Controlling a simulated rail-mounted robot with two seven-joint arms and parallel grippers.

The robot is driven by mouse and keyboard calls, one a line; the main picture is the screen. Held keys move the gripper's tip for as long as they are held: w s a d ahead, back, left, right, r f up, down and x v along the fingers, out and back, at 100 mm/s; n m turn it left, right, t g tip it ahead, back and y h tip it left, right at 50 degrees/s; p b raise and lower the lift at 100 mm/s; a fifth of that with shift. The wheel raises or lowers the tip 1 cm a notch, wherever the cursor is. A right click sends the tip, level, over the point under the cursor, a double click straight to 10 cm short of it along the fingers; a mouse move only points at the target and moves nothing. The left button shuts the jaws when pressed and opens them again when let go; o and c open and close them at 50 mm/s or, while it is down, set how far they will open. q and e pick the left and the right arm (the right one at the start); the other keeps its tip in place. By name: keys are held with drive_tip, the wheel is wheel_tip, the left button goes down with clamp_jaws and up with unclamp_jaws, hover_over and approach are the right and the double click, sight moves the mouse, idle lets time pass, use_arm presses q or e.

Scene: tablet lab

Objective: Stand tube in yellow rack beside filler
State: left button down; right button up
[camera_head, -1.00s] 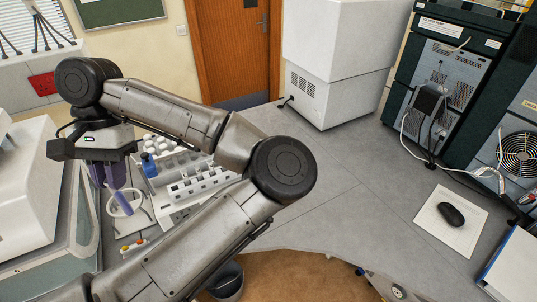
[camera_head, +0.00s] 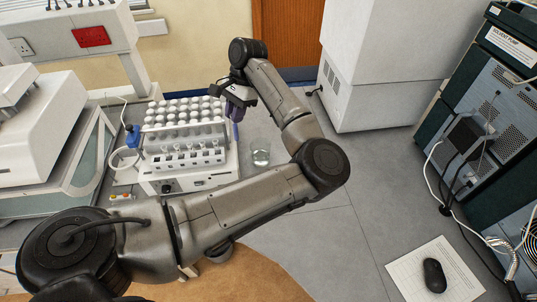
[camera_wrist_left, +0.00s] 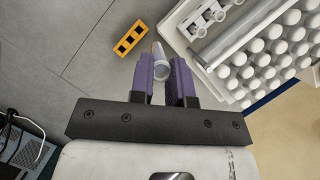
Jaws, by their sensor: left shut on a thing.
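My left gripper (camera_head: 236,108) has purple fingers and hangs at the back right of the white filler (camera_head: 222,178). In the left wrist view the gripper (camera_wrist_left: 167,80) is shut on a pale tube (camera_wrist_left: 159,68), which lies between the fingers. An orange patch shows at the tube's far end. The yellow rack (camera_wrist_left: 131,35), with several dark square holes, lies on the grey bench beyond the fingertips, left of the filler (camera_wrist_left: 196,56), with a gap between tube and rack. In the head view I cannot make out the rack. My right gripper is out of view.
Rows of white-capped vials (camera_head: 187,108) stand on the filler. A glass beaker (camera_head: 261,151) stands on the bench right of it. A blue-capped bottle (camera_head: 133,137) is at its left. Bare bench (camera_wrist_left: 60,75) surrounds the rack's left side.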

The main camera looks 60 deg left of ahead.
use_arm(q)
drive_tip(key=w+d+f+m+p, duration=0.1)
drive_tip(key=w+d+f+p, duration=0.1)
drive_tip(key=f, duration=1.1)
drive_tip(key=w+d+f+m+y+p, duration=0.1)
drive_tip(key=w+d+f, duration=0.2)
drive_tip(key=f, duration=1)
drive_tip(key=shift+w+d+f+m+p, duration=0.3)
drive_tip(key=shift+w+m+p, duration=0.1)
drive_tip(key=shift+w, duration=0.15)
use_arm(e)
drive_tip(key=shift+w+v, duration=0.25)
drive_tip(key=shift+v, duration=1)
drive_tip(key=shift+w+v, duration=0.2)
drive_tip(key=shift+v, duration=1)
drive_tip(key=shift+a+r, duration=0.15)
use_arm(q)
drive_tip(key=c, duration=1)
unclamp_jaws()
drive_tip(key=shift+r, duration=0.15)
